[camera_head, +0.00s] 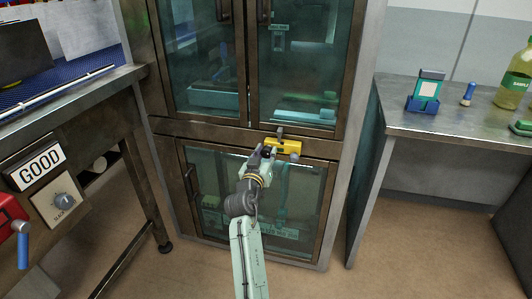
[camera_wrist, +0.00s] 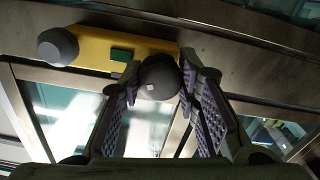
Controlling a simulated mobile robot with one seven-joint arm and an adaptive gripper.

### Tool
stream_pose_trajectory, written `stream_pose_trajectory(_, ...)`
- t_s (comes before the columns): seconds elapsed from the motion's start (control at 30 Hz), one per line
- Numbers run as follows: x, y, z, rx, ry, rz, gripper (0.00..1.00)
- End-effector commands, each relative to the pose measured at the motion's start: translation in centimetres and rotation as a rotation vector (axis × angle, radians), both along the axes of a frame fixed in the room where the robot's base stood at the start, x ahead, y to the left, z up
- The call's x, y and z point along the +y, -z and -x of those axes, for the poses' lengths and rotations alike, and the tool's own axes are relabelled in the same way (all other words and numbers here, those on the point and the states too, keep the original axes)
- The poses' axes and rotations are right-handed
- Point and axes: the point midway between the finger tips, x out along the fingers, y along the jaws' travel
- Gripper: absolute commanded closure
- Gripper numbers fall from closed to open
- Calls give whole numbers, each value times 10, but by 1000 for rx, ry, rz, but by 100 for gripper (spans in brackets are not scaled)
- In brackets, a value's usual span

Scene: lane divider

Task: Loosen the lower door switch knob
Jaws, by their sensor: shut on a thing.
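The yellow door switch (camera_head: 284,146) sits on the frame between the upper and lower cabinet doors. In the wrist view its yellow plate (camera_wrist: 95,52) carries a small green block (camera_wrist: 121,55). A dark round knob (camera_wrist: 160,77) at the plate's right end stands between my two ridged fingers, and my gripper (camera_wrist: 172,85) is shut on it. A second dark knob (camera_wrist: 58,46) at the plate's left end is free. In the head view my gripper (camera_head: 262,152) reaches the left part of the switch and hides the held knob.
The glass cabinet's lower door (camera_head: 222,195) has a dark handle (camera_head: 190,183) at its left. A metal bench (camera_head: 455,125) with a green bottle (camera_head: 514,80) stands right. Open floor lies in front.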

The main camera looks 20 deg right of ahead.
Motion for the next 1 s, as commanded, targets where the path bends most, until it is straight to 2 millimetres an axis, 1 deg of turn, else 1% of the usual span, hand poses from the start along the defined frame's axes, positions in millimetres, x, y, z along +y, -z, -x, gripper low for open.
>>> stream_pose_trajectory(1.0, 0, -3, -1, 529, 0, 784, 98)
